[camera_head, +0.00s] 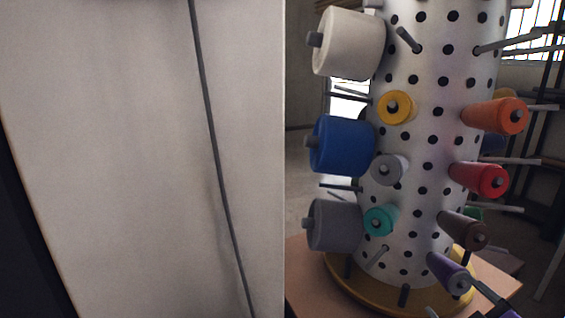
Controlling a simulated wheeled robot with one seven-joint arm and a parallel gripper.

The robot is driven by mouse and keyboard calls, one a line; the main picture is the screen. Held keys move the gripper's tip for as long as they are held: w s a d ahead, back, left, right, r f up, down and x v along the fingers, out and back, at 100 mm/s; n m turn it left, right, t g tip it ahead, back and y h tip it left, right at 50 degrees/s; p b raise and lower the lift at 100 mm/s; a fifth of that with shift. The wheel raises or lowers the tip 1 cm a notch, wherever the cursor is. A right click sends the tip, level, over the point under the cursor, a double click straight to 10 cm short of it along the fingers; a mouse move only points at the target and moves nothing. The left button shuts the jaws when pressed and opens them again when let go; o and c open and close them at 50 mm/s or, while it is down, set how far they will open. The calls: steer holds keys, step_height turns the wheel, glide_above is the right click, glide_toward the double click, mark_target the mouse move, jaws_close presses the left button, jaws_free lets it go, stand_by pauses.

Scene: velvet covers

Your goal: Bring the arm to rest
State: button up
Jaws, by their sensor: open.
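My gripper (454,296) shows only in part at the bottom edge, right of centre. Two dark finger parts stand apart there, just below and beside a purple spool (447,271). The gripper looks open, with nothing seen between the fingers. I cannot tell whether a finger touches the spool. The spool sits on a low peg of a white perforated cylinder (425,160). The rest of my arm is out of view.
The cylinder stands on a yellow round base (345,285) on a wooden top (305,275). Several spools, including blue (342,146), orange (490,116) and red (475,180), and bare pegs stick out around it. A pale panel with a dark cable (212,150) fills the left.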

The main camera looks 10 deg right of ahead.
step_height(320, 180, up, 4)
steer(key=d+m+t+h, duration=0.1)
steer(key=m+h, duration=0.1)
steer(key=m, duration=0.1)
steer(key=s+a+f+m+y, duration=0.1)
steer(key=s+a+f, duration=0.2)
steer(key=s+a, duration=0.4)
steer(key=s+a+f+m+y, duration=0.1)
steer(key=s+a+f, duration=0.3)
steer(key=s, duration=1.2)
steer(key=s+a+f+m+g+y, duration=0.1)
steer(key=s+a+f, duration=0.3)
steer(key=s+a, duration=0.6)
steer(key=shift+s+a+m+y, duration=0.3)
steer(key=shift+s+y, duration=0.5)
steer(key=shift+s, duration=0.35)
